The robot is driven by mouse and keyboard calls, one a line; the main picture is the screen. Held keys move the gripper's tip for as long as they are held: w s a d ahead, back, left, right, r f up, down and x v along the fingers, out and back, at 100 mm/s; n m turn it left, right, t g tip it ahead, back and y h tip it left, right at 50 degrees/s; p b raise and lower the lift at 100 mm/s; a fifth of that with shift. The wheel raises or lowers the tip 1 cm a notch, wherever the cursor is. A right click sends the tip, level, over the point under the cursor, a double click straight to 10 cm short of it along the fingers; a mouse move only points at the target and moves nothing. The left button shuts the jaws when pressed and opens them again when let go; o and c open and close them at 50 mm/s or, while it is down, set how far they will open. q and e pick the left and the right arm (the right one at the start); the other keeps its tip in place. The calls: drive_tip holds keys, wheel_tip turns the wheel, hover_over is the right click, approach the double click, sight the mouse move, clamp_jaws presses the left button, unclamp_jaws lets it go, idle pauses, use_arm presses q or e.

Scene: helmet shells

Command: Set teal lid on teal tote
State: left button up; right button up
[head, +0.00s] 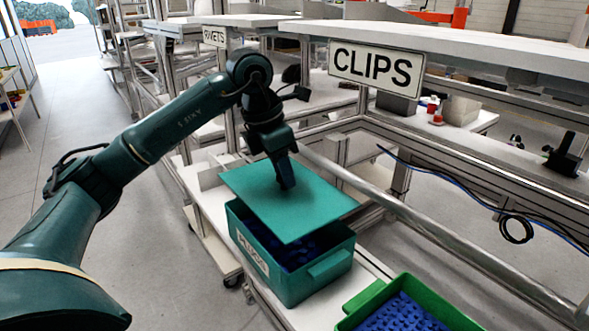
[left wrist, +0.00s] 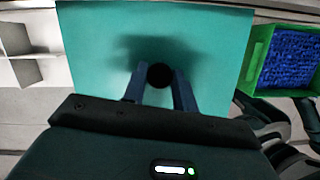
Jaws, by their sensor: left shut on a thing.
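The teal lid (head: 300,205) is a flat panel held above the teal tote (head: 318,288). My left gripper (head: 286,182) is shut on the lid near its middle. In the left wrist view the lid (left wrist: 90,50) fills the upper middle, and the fingers of the gripper (left wrist: 160,85) close on a dark round knob. The lid is tilted and offset toward the back of the tote, so the tote's front opening shows dark blue parts inside. The tote has a white label reading PLUGS on its side. My right gripper is in neither view.
A green bin (head: 360,318) with blue parts stands near the tote at the front right. A metal rail (head: 440,232) runs diagonally right of the tote. A shelf with a CLIPS sign (head: 376,69) overhangs behind. Open floor lies at the left.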

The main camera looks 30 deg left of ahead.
sight(280, 189)
use_arm(q)
drive_tip(key=shift+f, duration=0.1)
idle(0.3)
drive_tip(key=shift+f+b, duration=0.4)
drive_tip(key=shift+b, duration=0.05)
drive_tip(key=shift+f+b, duration=0.55)
drive_tip(key=shift+f, duration=0.15)
wheel_tip(280, 189, down, 3)
drive_tip(key=shift+r+b, duration=0.15)
drive_tip(key=shift+b, duration=0.95)
drive_tip(key=shift+f+b, duration=0.5)
drive_tip(key=shift+f, duration=0.25)
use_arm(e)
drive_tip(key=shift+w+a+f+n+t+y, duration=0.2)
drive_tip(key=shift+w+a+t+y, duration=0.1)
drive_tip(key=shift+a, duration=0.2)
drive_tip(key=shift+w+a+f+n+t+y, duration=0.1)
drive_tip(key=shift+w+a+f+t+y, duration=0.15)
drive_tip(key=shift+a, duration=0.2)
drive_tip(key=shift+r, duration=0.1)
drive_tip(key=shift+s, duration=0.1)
